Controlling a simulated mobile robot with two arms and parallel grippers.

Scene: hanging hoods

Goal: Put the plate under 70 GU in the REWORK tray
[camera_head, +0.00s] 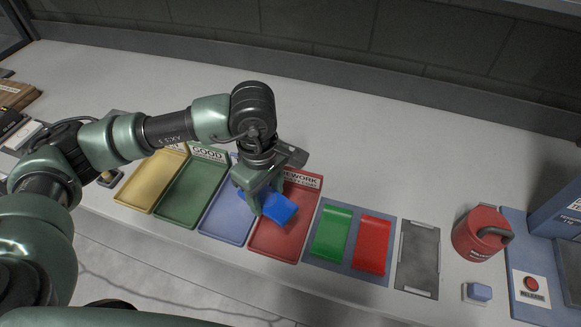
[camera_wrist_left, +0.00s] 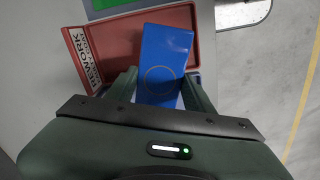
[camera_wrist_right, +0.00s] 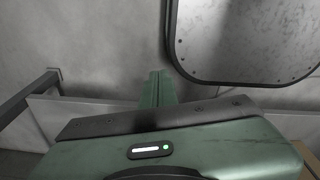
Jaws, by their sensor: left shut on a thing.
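My left gripper (camera_head: 260,203) is shut on a blue plate (camera_head: 280,209), which also shows between the fingers in the left wrist view (camera_wrist_left: 168,52). The plate is tilted in the head view and is over the red REWORK tray (camera_head: 268,243), near its left side. I cannot tell whether it touches the tray. The tray also shows behind the plate in the left wrist view (camera_wrist_left: 118,38). My right gripper (camera_wrist_right: 158,90) shows only in the right wrist view, its fingers together with nothing between them. No gloss reading is legible.
Left of the REWORK tray are a blue tray (camera_head: 222,222), a green GOOD tray (camera_head: 180,198) and a yellow tray (camera_head: 146,190). To its right, green (camera_head: 332,232) and red (camera_head: 372,245) pieces lie on a mat. Beyond are a grey pad (camera_head: 418,258) and a red handled device (camera_head: 478,234).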

